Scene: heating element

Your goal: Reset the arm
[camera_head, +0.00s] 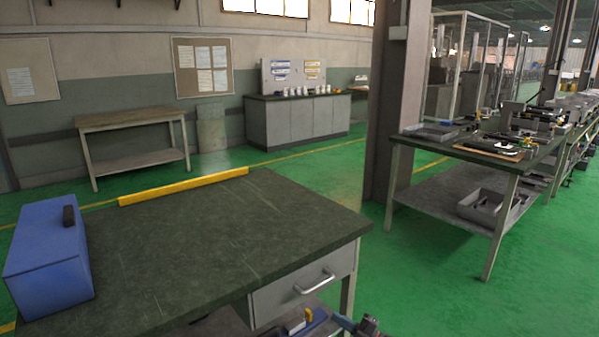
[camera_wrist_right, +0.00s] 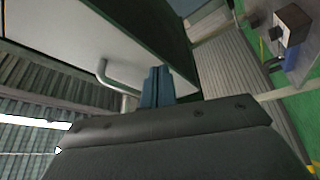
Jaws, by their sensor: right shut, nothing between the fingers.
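My right gripper (camera_head: 368,325) shows at the bottom edge of the head view, just below and right of the workbench drawer. In the right wrist view its blue fingers (camera_wrist_right: 157,88) are together with nothing between them. They are beside the drawer handle (camera_wrist_right: 115,80); I cannot tell if they touch it. In the head view the handle (camera_head: 315,283) on the grey drawer (camera_head: 285,298) is clear of the gripper. The drawer looks closed. My left gripper is not in view.
The dark workbench (camera_head: 200,250) has a blue box (camera_head: 48,255) at its left and a yellow bar (camera_head: 185,186) along its back edge. A second table (camera_head: 460,150) with tools stands at the right beside a pillar (camera_head: 398,100). Green floor between them is clear.

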